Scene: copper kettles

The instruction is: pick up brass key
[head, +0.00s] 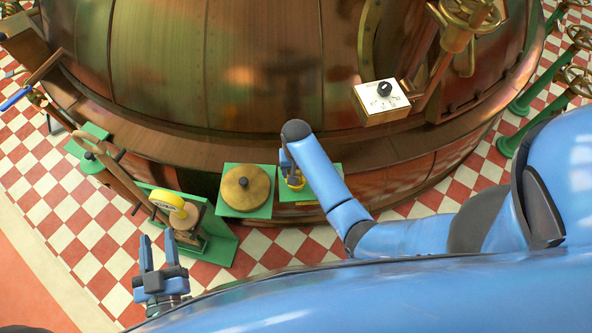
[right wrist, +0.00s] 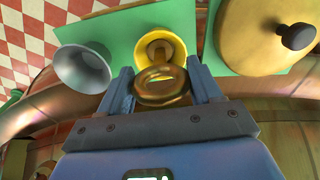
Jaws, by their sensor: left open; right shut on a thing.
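The brass key (right wrist: 162,86) shows in the right wrist view as a round ring with a shaft running down into a yellow cup (right wrist: 178,42). My right gripper (right wrist: 160,78) is shut on the key's ring, one blue finger on each side. In the head view my right gripper (head: 287,164) is over the green shelf, partly hidden by my arm, and the yellow cup (head: 297,181) shows just below it. I cannot make out the key there. My left gripper (head: 158,244) is open and empty at the lower left, away from the key.
A grey cup (right wrist: 83,68) stands beside the yellow cup on the green shelf (right wrist: 124,35). A round brass lid with a dark knob (head: 245,187) lies on a neighbouring green plate. The large copper kettle (head: 260,70) rises behind. A white dial box (head: 382,98) sits on its ledge.

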